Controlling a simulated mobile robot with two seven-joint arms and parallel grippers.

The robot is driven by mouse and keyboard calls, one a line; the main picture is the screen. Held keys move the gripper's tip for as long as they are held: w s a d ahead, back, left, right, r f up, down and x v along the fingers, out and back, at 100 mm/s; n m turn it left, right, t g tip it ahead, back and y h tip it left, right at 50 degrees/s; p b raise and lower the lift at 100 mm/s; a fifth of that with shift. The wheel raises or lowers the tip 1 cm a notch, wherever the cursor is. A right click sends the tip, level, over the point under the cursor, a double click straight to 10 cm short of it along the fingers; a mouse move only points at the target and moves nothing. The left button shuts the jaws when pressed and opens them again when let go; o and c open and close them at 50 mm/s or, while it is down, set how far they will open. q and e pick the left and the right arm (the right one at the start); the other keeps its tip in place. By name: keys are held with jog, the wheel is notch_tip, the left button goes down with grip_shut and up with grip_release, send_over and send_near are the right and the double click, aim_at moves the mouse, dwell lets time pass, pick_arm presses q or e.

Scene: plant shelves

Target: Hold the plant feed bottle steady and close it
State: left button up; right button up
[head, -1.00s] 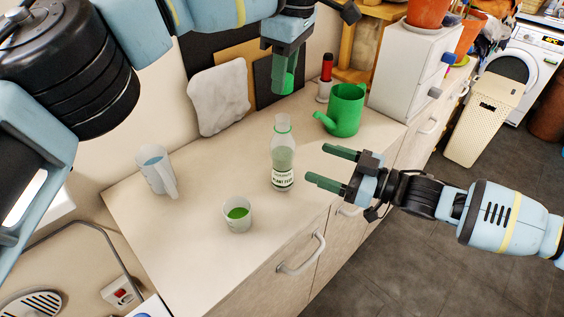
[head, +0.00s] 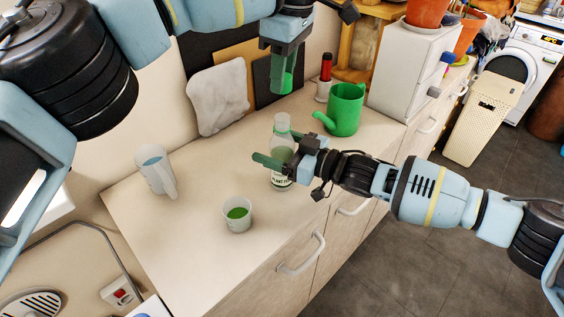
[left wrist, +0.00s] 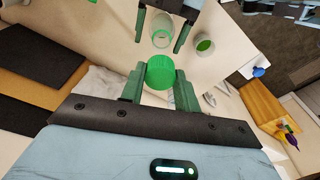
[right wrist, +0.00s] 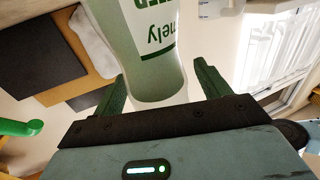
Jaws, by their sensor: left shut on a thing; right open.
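The plant feed bottle (head: 281,130) stands upright and open-topped on the counter, its label partly hidden by my right gripper. My right gripper (head: 277,160) is open with its fingers around the bottle's body. In the right wrist view the bottle (right wrist: 152,50) stands between the spread fingers (right wrist: 160,88), with gaps on both sides. My left gripper (head: 283,80) is shut on the green cap (head: 286,83), above and behind the bottle. The left wrist view shows the cap (left wrist: 160,72) between the fingertips, apart from the bottle (left wrist: 163,30) below.
A small cup of green liquid (head: 238,213) stands in front of the bottle. A clear jug (head: 156,170) is at the left. A green watering can (head: 345,108) and a red-topped bottle (head: 326,75) stand behind at the right. The front-left counter is clear.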

aim_at(282, 117)
jog(key=c, duration=1.5)
pick_arm(q)
jog(key=shift+f, duration=2.5)
jog(key=shift+f, duration=0.1)
jog(key=shift+f, duration=0.8)
jog(key=shift+f, duration=0.6)
